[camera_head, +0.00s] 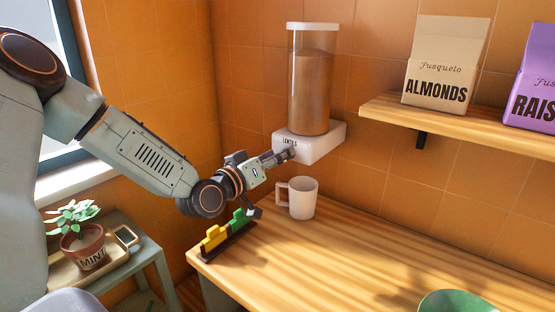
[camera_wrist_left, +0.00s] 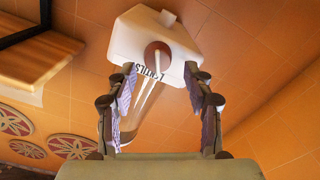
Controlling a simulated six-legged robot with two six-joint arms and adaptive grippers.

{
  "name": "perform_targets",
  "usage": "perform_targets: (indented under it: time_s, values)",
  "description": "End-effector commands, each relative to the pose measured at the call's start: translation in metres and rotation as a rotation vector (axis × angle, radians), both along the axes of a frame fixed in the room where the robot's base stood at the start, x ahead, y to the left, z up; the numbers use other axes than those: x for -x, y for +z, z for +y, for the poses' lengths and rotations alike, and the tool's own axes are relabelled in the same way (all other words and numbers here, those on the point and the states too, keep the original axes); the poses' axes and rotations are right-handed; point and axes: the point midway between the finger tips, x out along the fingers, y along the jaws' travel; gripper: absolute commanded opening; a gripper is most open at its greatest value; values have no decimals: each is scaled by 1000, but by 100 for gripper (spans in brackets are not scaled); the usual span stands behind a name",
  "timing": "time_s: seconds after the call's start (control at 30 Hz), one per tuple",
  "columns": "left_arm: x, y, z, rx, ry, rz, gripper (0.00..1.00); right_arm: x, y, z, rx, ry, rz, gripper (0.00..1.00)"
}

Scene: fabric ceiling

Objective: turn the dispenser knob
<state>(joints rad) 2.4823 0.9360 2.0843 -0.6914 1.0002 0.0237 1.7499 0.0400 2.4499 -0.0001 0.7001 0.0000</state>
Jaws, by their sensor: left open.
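The dispenser is a clear cylinder (camera_head: 311,95) of brown lentils on a white base (camera_head: 322,143) marked LENTILS, mounted on the tiled wall. My left gripper (camera_head: 284,154) is at the front left of the base, its fingers pointing toward it. In the left wrist view the base (camera_wrist_left: 128,42) appears upside down, with a round brown knob-like part (camera_wrist_left: 158,56) on it. My left gripper (camera_wrist_left: 161,88) is open there, its fingers spread on either side of that part's line, with nothing between them. Contact cannot be told. My right gripper is not in view.
A white mug (camera_head: 303,198) stands on the wooden counter (camera_head: 330,255) below the dispenser. A rack with yellow and green pieces (camera_head: 224,240) is below my left wrist. A shelf (camera_head: 465,125) with almond (camera_head: 440,65) and raisin packages is at right. A green bowl (camera_head: 458,301) is at front right.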

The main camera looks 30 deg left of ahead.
Motion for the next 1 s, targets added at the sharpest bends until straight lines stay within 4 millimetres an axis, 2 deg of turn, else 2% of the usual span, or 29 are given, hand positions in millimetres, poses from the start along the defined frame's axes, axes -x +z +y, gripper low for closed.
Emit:
perform_targets:
  time_s: [0.47, 1.0]
  values:
    - [-7, 1, -1, 1, 0, -1, 52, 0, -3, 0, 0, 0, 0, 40]
    - [-7, 1, -2, 0, -1, -2, 7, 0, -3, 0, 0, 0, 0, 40]
